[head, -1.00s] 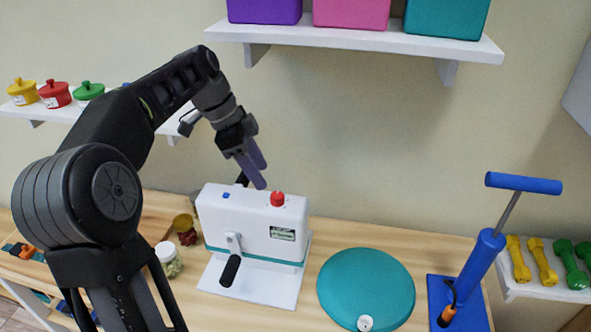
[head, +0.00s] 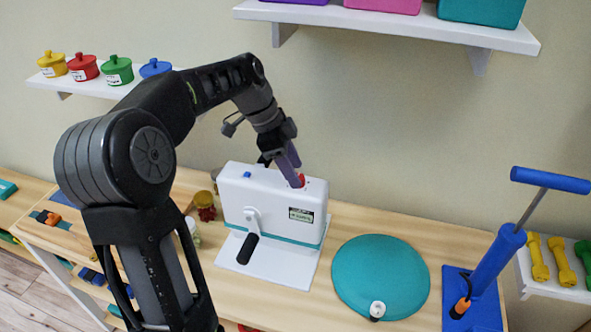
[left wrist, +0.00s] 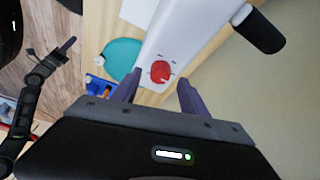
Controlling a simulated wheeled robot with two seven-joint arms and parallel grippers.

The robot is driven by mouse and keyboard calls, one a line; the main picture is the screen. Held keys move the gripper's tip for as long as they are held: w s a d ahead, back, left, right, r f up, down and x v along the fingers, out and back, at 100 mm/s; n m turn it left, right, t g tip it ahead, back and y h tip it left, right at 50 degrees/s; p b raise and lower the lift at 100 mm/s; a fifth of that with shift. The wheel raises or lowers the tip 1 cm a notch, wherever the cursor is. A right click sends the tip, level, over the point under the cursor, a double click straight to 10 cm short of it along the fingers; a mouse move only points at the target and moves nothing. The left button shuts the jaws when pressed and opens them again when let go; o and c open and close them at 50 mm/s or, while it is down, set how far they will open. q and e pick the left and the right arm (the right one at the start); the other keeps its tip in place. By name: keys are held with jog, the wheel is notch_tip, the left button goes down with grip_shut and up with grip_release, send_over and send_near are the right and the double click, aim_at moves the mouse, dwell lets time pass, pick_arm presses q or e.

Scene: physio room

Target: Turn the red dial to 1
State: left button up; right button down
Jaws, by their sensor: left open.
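The red dial (head: 299,179) sits on top of a white machine (head: 270,205) with a black-handled crank on its front. In the left wrist view the red dial (left wrist: 161,72) shows as a round knob with small marks around it; I cannot read its setting. My left gripper (head: 292,175) points down at the dial in the head view and partly hides it. In the left wrist view its two fingers (left wrist: 157,88) are open, one on each side of the dial's line, with the dial just beyond the tips. Contact cannot be told.
A blue button (head: 247,175) is on the machine's top left. A teal disc (head: 381,277) and a blue pump (head: 490,265) stand to the right. Small jars (head: 205,206) stand at the left. A shelf (head: 390,27) hangs above.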

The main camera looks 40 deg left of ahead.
pick_arm(q)
jog(key=shift+w+d+f, duration=0.1)
jog(key=shift+d+f, duration=0.15)
jog(key=shift+f, duration=0.4)
grip_shut()
